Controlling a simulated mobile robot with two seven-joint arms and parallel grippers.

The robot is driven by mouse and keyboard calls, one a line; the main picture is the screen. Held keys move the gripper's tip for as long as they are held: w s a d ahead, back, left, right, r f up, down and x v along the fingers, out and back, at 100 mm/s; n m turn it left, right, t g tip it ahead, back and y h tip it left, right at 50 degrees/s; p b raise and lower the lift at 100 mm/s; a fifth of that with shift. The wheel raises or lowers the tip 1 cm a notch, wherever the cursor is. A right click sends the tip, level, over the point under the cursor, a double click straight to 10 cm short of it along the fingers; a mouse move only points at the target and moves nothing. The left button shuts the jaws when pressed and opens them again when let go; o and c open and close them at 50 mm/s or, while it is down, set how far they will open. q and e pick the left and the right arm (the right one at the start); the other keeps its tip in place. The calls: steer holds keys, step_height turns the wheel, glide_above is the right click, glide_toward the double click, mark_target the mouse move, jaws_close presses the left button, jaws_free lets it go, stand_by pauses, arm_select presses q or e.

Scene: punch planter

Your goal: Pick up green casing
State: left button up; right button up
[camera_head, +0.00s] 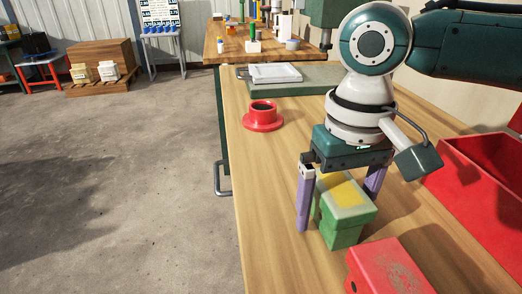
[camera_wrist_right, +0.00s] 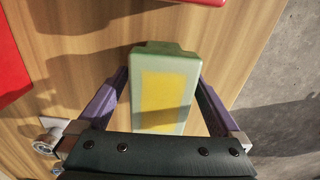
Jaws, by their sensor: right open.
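The green casing (camera_head: 340,228) stands on the wooden workbench in the head view, a block with a pale green lid and a yellow panel on top. My right gripper (camera_head: 338,206) is above it, pointing down, with its two purple fingers apart. One finger is to the left of the casing and the other is to its right and partly hidden behind it. In the right wrist view the casing (camera_wrist_right: 163,88) lies between the open fingers (camera_wrist_right: 163,100), with a gap visible on each side near the top. My left gripper is not in view.
A red block (camera_head: 390,270) lies close in front of the casing. A red bin (camera_head: 455,200) is to the right. A red round part with a dark centre (camera_head: 263,118) and a white tray (camera_head: 275,73) are farther back. The bench between them is clear.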

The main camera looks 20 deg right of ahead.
steer(key=shift+c, duration=0.4)
jaws_close()
stand_by(0.4)
steer(key=shift+r, duration=0.1)
